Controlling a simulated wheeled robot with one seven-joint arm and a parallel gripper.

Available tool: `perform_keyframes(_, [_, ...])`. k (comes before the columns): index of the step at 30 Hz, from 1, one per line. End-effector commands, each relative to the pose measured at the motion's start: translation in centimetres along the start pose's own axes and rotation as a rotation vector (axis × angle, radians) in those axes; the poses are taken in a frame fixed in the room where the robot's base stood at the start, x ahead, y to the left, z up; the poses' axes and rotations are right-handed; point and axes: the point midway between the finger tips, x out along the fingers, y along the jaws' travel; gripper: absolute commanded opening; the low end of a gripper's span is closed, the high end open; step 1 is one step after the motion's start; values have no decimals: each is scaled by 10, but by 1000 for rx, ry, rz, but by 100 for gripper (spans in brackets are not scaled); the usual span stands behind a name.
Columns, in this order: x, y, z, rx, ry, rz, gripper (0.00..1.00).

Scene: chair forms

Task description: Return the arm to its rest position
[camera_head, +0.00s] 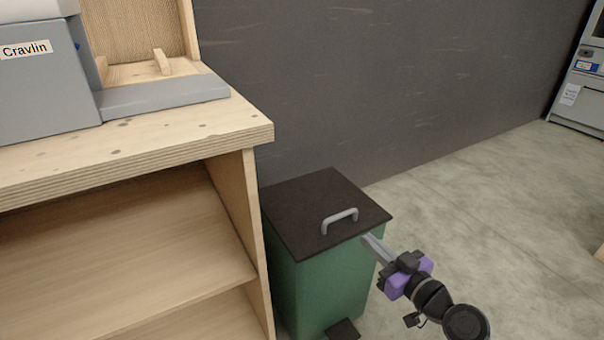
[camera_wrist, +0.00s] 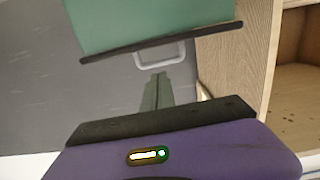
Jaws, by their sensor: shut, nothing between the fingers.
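My gripper (camera_head: 368,241) is at the lower right of the head view, with its fingers shut and empty. Its tips are close to the right front edge of the dark lid (camera_head: 300,205) of a green bin (camera_head: 325,290). I cannot tell whether they touch it. A grey handle (camera_head: 340,220) stands on the lid, just left of the fingertips. In the wrist view my gripper (camera_wrist: 158,78) points toward the lid's handle (camera_wrist: 160,57), and the green bin (camera_wrist: 150,22) appears upside down at the top.
A wooden shelf unit (camera_head: 255,215) stands left of the bin, with a grey machine (camera_head: 45,80) labelled "Cravlin" on top. A dark wall (camera_head: 380,80) runs behind. A grey machine (camera_head: 580,95) stands at the far right. The floor (camera_head: 480,210) right of the bin is clear.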

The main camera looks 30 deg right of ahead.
Motion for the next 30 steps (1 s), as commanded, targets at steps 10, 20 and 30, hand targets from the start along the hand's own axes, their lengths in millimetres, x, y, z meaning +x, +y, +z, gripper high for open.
perform_keyframes(10, [-1,15,-6,84,20,63,0])
perform_keyframes(20, [-56,25,-4,173,66,312,0])
perform_keyframes(30, [-154,-49,13,161,69,356,0])
